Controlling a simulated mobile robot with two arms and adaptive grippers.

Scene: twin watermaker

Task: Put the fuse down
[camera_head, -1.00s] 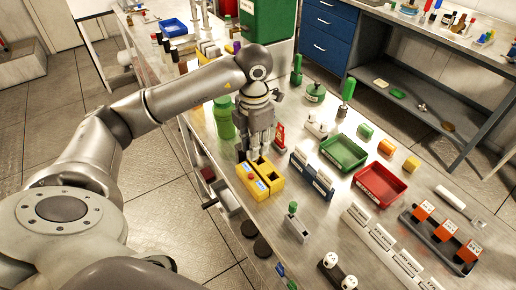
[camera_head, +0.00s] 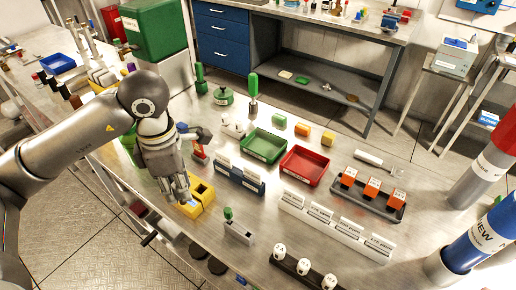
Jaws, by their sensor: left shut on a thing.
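My left gripper (camera_head: 180,192) points down over the yellow two-part box (camera_head: 203,194) and covers much of its left part. The fingers are close together and shut on the fuse, which they hide almost wholly. I cannot tell whether the fuse touches the box. The box's right part shows a dark square opening. My right gripper is not in view.
A red item (camera_head: 199,153) stands just behind the gripper. A blue rack (camera_head: 240,177) with white labels is to the right, with a green tray (camera_head: 264,146) and a red tray (camera_head: 305,166) beyond. A grey block (camera_head: 238,232) with a green top stands in front.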

